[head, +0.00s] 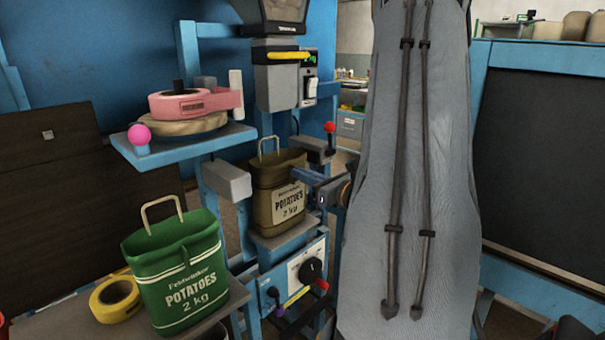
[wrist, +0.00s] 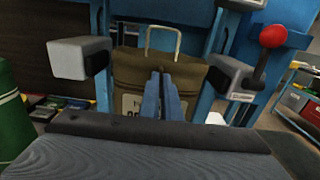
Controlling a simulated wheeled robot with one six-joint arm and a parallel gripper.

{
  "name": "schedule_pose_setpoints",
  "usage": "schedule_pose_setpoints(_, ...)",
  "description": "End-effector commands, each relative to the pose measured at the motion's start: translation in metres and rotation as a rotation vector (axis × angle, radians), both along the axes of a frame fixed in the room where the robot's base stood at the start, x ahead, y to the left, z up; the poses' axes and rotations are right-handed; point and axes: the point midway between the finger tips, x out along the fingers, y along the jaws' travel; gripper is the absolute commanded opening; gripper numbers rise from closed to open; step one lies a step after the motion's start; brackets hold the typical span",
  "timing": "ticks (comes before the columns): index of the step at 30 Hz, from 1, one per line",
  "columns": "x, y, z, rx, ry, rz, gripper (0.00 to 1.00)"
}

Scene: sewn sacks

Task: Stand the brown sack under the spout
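The brown sack (head: 277,190) is labelled potatoes, 2 kg. It stands upright on a small grey platform (head: 287,240), below the grey spout (head: 278,88), with its handle raised. In the wrist view the sack (wrist: 195,78) is straight ahead, between two grey blocks. My gripper (head: 298,174) is in front of the sack at its right side in the head view. Its two blue fingers (wrist: 163,78) are together, with nothing seen between them, and hide part of the label. I cannot tell whether the fingertips touch the sack.
A green potato sack (head: 180,275) and a yellow tape roll (head: 115,299) stand on a lower left shelf. Grey blocks (head: 228,182) (wrist: 232,77) flank the brown sack. A red-knobbed lever (wrist: 272,37) rises at right. A blue shelf (head: 180,147) holds a pink tape dispenser.

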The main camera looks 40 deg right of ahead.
Motion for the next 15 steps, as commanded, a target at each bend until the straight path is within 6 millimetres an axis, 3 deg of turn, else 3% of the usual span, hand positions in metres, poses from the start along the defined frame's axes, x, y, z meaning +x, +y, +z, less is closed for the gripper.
schedule_pose_setpoints(11,0.0002,-0.0002,-0.0044,0.000,-0.001,0.000,0.00)
schedule_pose_setpoints(12,0.0000,-0.0002,-0.0038,0.000,-0.001,0.000,0.09)
schedule_pose_setpoints(15,-0.0001,-0.0002,-0.0032,0.000,-0.001,0.000,0.22)
